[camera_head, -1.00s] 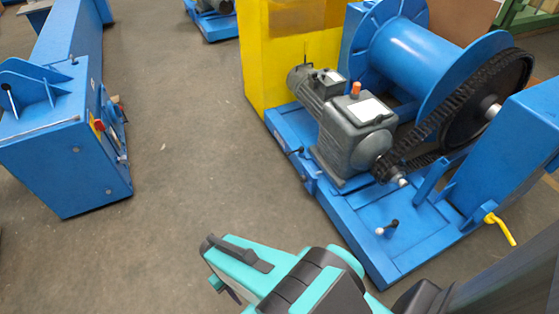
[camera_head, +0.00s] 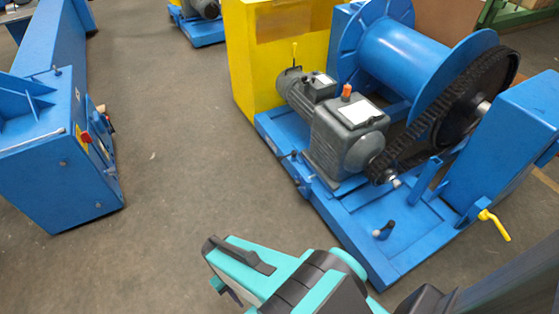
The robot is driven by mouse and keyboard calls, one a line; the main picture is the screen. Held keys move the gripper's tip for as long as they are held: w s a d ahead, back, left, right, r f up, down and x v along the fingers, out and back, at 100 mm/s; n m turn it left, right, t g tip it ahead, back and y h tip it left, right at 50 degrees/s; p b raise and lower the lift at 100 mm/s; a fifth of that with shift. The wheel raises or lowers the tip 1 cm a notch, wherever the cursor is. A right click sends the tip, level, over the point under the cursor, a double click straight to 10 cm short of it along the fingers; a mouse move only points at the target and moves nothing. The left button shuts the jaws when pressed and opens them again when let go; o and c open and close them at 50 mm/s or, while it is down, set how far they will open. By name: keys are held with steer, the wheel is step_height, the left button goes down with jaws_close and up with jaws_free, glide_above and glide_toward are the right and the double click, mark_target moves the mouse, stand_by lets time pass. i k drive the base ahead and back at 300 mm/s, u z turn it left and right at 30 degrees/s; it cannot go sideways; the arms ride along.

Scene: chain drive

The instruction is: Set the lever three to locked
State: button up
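Several small levers show on the blue chain-drive machine, and I cannot tell which is lever three. A short lever with a dark knob and a pale tip (camera_head: 383,230) stands on the front of the blue base. A yellow lever (camera_head: 496,224) slants down at the right end. A thin yellow-tipped lever (camera_head: 294,52) stands upright behind the motor. A small dark lever (camera_head: 293,155) sits on the base's left side. My teal and black gripper (camera_head: 236,262) is at the bottom centre, apart from all of them. Its fingertips are hidden.
The grey gear motor (camera_head: 345,138) with an orange cap, the black chain (camera_head: 440,120) and the blue drum (camera_head: 405,60) stand above the base (camera_head: 375,265). Another blue machine (camera_head: 62,180) stands at the left. The floor (camera_head: 180,140) between is clear.

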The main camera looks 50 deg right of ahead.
mark_target(293, 154)
steer(key=i, duration=0.85)
steer(key=u, duration=0.05)
